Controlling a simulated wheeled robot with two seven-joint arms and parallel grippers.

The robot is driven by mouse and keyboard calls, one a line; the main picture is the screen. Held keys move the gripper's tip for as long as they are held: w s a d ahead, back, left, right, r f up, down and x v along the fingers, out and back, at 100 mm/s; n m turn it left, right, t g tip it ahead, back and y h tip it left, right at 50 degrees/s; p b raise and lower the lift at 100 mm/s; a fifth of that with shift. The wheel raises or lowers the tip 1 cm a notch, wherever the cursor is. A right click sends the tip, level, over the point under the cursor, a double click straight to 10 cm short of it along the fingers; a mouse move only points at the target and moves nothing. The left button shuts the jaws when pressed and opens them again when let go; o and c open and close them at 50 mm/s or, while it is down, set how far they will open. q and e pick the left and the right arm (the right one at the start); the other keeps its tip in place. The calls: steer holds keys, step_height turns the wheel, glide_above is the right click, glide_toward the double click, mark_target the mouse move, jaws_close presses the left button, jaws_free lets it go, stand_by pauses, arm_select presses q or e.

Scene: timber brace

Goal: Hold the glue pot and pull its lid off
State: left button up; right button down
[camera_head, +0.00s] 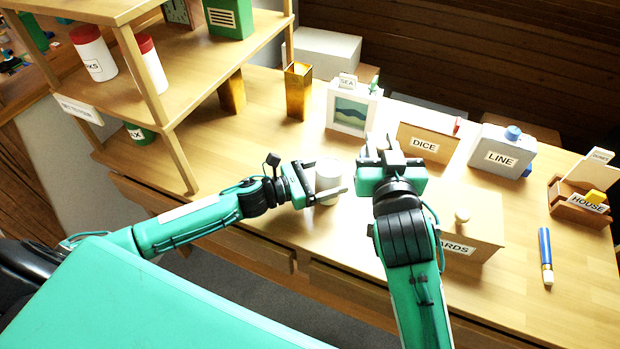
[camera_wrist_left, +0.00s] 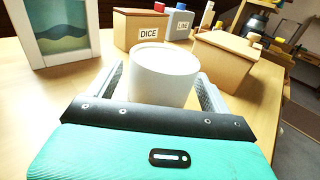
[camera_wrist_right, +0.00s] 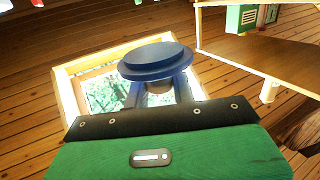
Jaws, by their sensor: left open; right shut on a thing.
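The glue pot (camera_head: 328,174), a plain white cylinder, stands upright on the table. In the left wrist view the pot (camera_wrist_left: 163,78) shows a round pale top with a raised rim and no lid on it. My left gripper (camera_head: 322,186) is open, with one finger on each side of the pot. My right gripper (camera_wrist_right: 160,98) is shut on the stem of a dark blue round lid (camera_wrist_right: 155,60). It holds the lid apart from the pot, to the pot's right in the head view, where my gripper mostly hides the lid.
A DICE box (camera_head: 427,142), a LINE box (camera_head: 502,152) and a knobbed box (camera_head: 465,215) stand to the right. A picture frame (camera_head: 352,108) and a brass vase (camera_head: 298,92) stand behind. Wooden shelves (camera_head: 200,60) rise at left. A blue pen (camera_head: 545,255) lies at right.

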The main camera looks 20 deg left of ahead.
arm_select(q)
steer(key=b+v, duration=0.2)
steer(key=v, duration=0.8)
steer(key=shift+s+a, duration=0.1)
steer(key=shift+s, duration=0.05)
arm_select(e)
step_height(320, 180, down, 2)
steer(key=shift+f, duration=0.1)
arm_select(q)
steer(key=shift+v, duration=0.85)
arm_select(e)
steer(key=shift+f, duration=0.15)
